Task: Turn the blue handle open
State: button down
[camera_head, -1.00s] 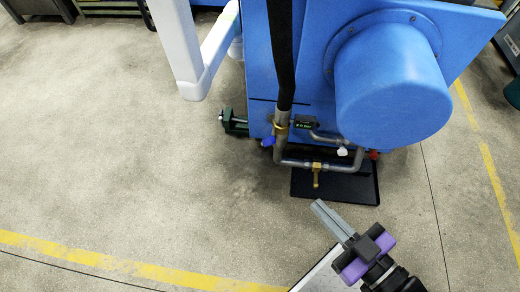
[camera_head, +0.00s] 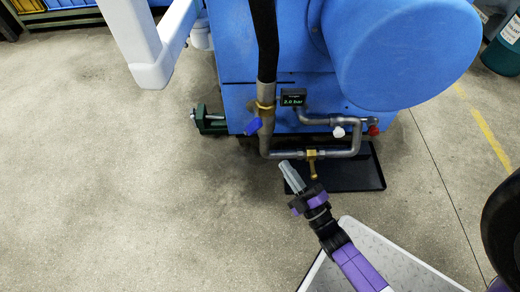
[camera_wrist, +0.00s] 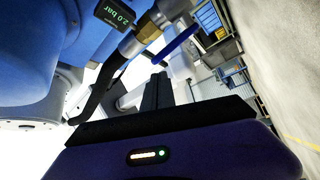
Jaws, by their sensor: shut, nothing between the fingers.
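The blue handle (camera_head: 253,126) sits on the grey vertical pipe at the left of the pipework, low on the blue machine. In the wrist view it is a long blue lever (camera_wrist: 174,46) beside the pipe, beyond my fingers. My gripper (camera_head: 286,166) is shut and empty. In the head view its fingertips appear below and to the right of the blue handle, apart from it. In the wrist view the dark fingers (camera_wrist: 157,88) point up toward the handle, with a gap between.
A gauge (camera_head: 293,97) reads 2.0 bar right of the pipe. A brass valve (camera_head: 312,163), a white knob (camera_head: 339,132) and a red knob (camera_head: 374,130) are on the lower pipes. A black tray (camera_head: 362,175) lies beneath. The floor at left is clear.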

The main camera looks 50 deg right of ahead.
notch_tip(320, 180, down, 5)
jog(key=d+n+t+b, duration=0.1)
jog(key=n+b, duration=0.1)
jog(key=n, duration=0.2)
jog(key=n+t+b, duration=0.1)
jog(key=n+b, duration=0.1)
send_near(253, 127)
jog(key=shift+y, duration=0.3)
jog(key=x, duration=0.2)
jog(key=d+x, duration=0.1)
jog(key=x, duration=0.2)
jog(key=shift+w+d, duration=0.1)
jog(key=shift+w, duration=0.1)
jog(key=shift+p, duration=0.3)
